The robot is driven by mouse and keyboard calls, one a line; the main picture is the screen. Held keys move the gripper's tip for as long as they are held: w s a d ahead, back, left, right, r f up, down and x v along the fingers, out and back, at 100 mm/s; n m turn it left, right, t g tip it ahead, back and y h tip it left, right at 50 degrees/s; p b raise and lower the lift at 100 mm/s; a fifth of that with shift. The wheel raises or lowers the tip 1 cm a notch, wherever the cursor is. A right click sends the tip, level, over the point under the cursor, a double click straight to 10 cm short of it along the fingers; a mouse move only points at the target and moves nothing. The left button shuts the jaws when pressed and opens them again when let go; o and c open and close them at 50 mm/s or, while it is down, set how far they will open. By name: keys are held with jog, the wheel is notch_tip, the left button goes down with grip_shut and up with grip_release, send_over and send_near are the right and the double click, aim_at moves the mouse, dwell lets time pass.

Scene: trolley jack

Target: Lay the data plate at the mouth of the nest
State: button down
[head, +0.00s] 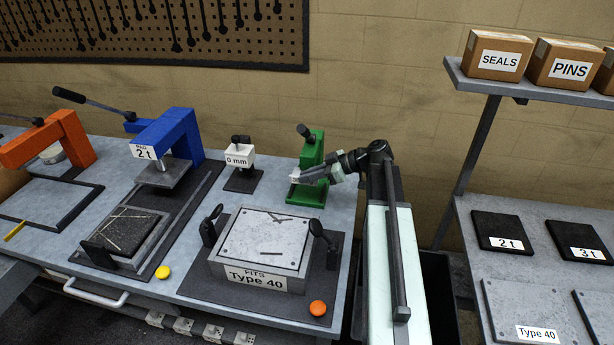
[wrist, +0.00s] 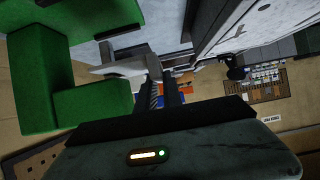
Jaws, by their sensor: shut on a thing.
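The green bench tool (head: 308,152) stands at the back right of the bench, with a black knob on top and a green foot. My gripper (head: 312,175) is at its front, between its upper part and its foot. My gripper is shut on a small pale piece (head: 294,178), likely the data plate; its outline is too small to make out. In the wrist view, the green tool (wrist: 95,105) fills the left, and the pale jaw end (wrist: 118,69) is close beside its opening. I cannot make out the nest or whether the plate touches it.
A grey Type 40 block (head: 265,240) sits in front between two black clamps. A white "0 mm" gauge (head: 240,158) stands left of the green tool, with a blue press (head: 170,140) beyond. A shelf with boxes (head: 500,55) is at right.

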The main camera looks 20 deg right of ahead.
jog(key=shift+f+b, duration=4.45)
jog(key=shift+f, duration=0.25)
jog(key=shift+f, duration=0.2)
jog(key=c, duration=1.4)
grip_release()
jog(key=p+v, duration=0.3)
jog(key=v, duration=0.4)
jog(key=shift+s+d+r, duration=0.2)
jog(key=shift+d, duration=0.1)
jog(key=shift+r, duration=0.1)
